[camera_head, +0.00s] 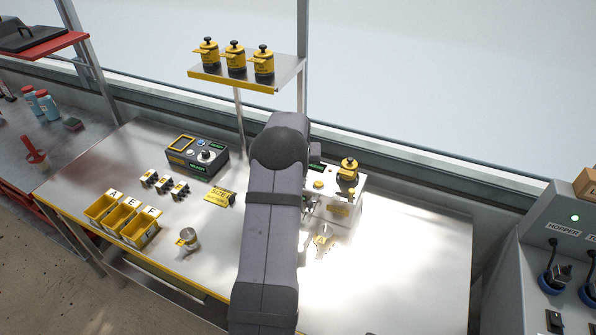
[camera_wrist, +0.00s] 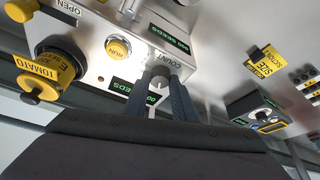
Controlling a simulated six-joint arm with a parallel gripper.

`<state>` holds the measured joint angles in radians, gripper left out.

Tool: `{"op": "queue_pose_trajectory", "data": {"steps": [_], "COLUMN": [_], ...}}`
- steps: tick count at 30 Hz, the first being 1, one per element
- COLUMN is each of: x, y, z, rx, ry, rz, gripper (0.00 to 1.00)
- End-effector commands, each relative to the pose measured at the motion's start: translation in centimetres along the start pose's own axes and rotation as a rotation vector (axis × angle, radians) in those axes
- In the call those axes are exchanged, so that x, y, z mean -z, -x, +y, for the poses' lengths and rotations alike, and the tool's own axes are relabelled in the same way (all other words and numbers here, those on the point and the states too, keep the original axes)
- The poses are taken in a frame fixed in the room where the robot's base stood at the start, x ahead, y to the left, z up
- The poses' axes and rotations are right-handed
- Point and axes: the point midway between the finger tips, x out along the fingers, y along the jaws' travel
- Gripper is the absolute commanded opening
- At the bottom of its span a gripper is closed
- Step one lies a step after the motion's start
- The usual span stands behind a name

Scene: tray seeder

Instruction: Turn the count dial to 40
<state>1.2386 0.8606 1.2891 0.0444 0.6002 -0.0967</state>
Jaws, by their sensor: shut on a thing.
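The silver seeder box (camera_head: 345,212) stands on the bench, and its panel also shows in the wrist view (camera_wrist: 95,72). The count dial (camera_wrist: 161,70), a round grey knob beside the COUNT label, sits between my fingertips in the wrist view. My gripper (camera_wrist: 160,76) is shut on the dial. The fingers cover much of the knob, and I cannot read which number it points to. A green display marked SEEDS (camera_wrist: 170,38) is lit near the dial; its figures are hard to read. In the head view my arm hides the dial and fingertips.
On the box are a yellow RUN button (camera_wrist: 117,48) and a yellow TOMATO canister (camera_wrist: 48,68). A black control unit (camera_head: 197,156) and yellow bins (camera_head: 141,232) stand left on the bench. More yellow canisters (camera_head: 235,58) stand on the shelf above. The bench's front right is clear.

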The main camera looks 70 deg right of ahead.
Motion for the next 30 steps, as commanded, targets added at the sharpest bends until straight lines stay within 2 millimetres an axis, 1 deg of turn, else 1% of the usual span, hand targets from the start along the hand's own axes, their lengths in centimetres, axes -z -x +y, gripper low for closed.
{"op": "queue_pose_trajectory", "data": {"steps": [8,21,30], "x": [-0.02,0.14,0.26], "y": [-0.17,-0.29,-0.14], "z": [-0.25,-0.49,-0.58], "rx": [-0.067,-0.223,-0.307], "ry": [-0.158,-0.533,-0.738], "rz": [0.001,0.003,0.001], "gripper": [0.02,0.02,0.02]}}
